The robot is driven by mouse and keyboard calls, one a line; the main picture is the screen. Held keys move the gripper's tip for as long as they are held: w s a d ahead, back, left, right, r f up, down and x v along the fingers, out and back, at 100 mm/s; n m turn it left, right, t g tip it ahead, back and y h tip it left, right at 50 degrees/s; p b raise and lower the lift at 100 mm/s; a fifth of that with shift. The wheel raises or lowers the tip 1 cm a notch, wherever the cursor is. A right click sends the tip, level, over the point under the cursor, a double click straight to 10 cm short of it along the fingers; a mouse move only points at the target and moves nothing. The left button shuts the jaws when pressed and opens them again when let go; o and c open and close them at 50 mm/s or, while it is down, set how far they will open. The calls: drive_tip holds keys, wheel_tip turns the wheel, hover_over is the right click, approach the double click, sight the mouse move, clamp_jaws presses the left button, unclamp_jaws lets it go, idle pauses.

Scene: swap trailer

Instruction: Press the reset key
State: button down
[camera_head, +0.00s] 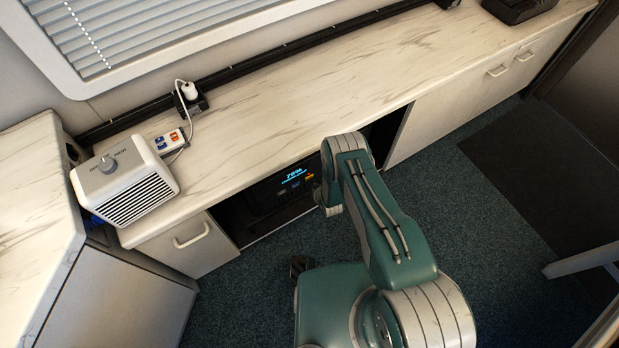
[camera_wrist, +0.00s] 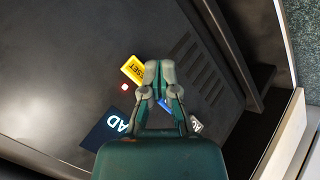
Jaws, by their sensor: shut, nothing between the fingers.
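The yellow reset key (camera_wrist: 132,69), with RESET printed on it, is on the dark panel (camera_wrist: 60,60) in the wrist view. In the head view it shows as a small orange-yellow patch (camera_head: 309,176) under the lit 76% display (camera_head: 293,174). A small red light (camera_wrist: 124,87) is beside it. My gripper (camera_wrist: 159,66) is shut and empty. In the wrist view its tips appear just right of the key, overlapping its right end; I cannot tell whether they touch. In the head view my arm hides most of the gripper.
Vent slots (camera_wrist: 198,68) are to the right. The panel sits in a recess under the marble-look counter (camera_head: 270,100), between a drawer (camera_head: 187,243) and cupboard doors (camera_head: 455,95).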

drive_tip(key=shift+w+a, duration=0.35)
drive_tip(key=shift+w, duration=0.25)
drive_tip(key=shift+w+a, duration=0.1)
idle(1.0)
drive_tip(key=shift+w+a+r, duration=0.1)
drive_tip(key=shift+w+a, duration=0.05)
drive_tip(key=shift+w, duration=0.05)
drive_tip(key=shift+w+a, duration=0.2)
drive_tip(key=shift+w, duration=0.15)
idle(1.0)
drive_tip(key=shift+s, duration=0.1)
drive_tip(key=shift+s+d, duration=0.45)
drive_tip(key=shift+s, duration=0.1)
drive_tip(key=s+d, duration=0.2)
drive_tip(key=s, duration=0.2)
drive_tip(key=shift+s+d, duration=0.1)
drive_tip(key=shift+d, duration=0.3)
